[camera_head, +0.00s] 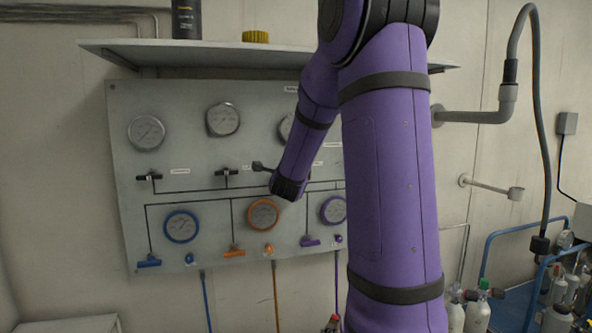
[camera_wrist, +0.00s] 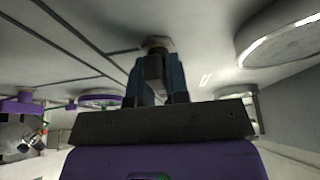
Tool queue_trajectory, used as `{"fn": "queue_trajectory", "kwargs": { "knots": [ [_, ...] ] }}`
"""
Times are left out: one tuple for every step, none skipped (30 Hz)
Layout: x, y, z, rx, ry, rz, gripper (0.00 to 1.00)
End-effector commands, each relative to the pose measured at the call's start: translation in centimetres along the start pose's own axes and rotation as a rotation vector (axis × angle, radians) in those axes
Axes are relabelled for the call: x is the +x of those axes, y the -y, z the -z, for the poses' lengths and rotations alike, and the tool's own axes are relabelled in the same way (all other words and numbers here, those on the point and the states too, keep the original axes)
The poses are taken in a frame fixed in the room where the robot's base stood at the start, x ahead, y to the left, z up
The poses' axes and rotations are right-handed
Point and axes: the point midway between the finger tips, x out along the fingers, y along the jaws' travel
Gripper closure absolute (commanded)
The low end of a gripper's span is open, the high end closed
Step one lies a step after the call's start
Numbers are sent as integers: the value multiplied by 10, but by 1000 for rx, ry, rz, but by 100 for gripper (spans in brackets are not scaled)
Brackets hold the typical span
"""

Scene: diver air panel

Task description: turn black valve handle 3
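My gripper (camera_wrist: 158,72) has one dark blue finger on each side of this handle. The fingers lie close against it and look shut on it. In the head view my arm's end is in front of the panel (camera_head: 131,220), and handle 3 and the fingertips cannot be made out behind it. Two other black handles, the left one (camera_head: 149,177) and the middle one (camera_head: 226,172), show to the left of my arm.
A large gauge (camera_wrist: 284,32) is right of my gripper in the wrist view. The purple gauge (camera_head: 334,210) and purple handle (camera_head: 310,242) are below my arm's end. A shelf (camera_head: 215,55) juts out above the panel. A pipe (camera_head: 475,116) juts from the wall at right.

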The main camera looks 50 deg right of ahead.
Motion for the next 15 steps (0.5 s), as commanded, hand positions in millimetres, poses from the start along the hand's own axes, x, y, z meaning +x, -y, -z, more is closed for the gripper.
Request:
{"fn": "queue_trajectory", "kwargs": {
  "knots": [
    [0,-1,0,0,1,-2,73],
    [0,-1,0,0,1,-2,66],
    [0,-1,0,-1,1,-2,61],
    [0,-1,0,-1,0,-1,61],
    [0,-1,0,-1,0,-1,61],
    [0,0,0,-1,0,-1,61],
    [0,0,0,-1,0,0,61],
    [0,0,0,-1,0,0,61],
    [0,0,0,-1,0,0,61],
    [0,0,0,-1,0,0,61],
    [-1,0,0,-1,0,0,61],
    [-2,0,0,-1,0,1,61],
    [-4,0,0,-1,1,1,61],
    [-6,0,-1,-1,1,1,61],
    [-10,0,-1,-1,2,1,61]
  ]
}}
